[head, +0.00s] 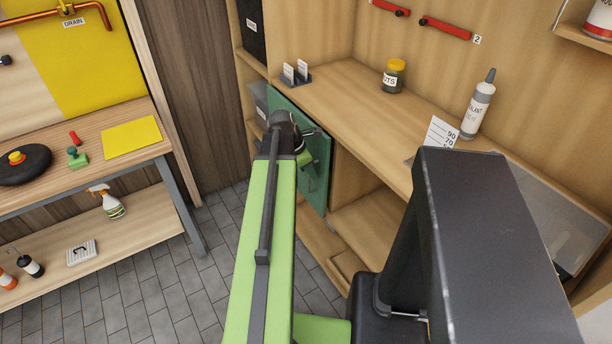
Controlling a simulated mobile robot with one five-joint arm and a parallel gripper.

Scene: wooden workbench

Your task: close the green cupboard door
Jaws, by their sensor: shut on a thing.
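The green cupboard door (318,190) hangs under the wooden workbench top, in the middle of the head view. It stands open, with the cupboard's opening showing to its right. My gripper (310,160) is at the door's face, on the side towards me. It is shut on the door's handle, which is small and mostly hidden by the gripper. My arm covers the left and lower part of the door.
The bench top (350,95) carries a yellow-lidded jar (393,77), a sealant tube (478,105) and a white card (441,133). A second bench (100,165) stands at the left. Grey tiled floor (215,235) lies free between them.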

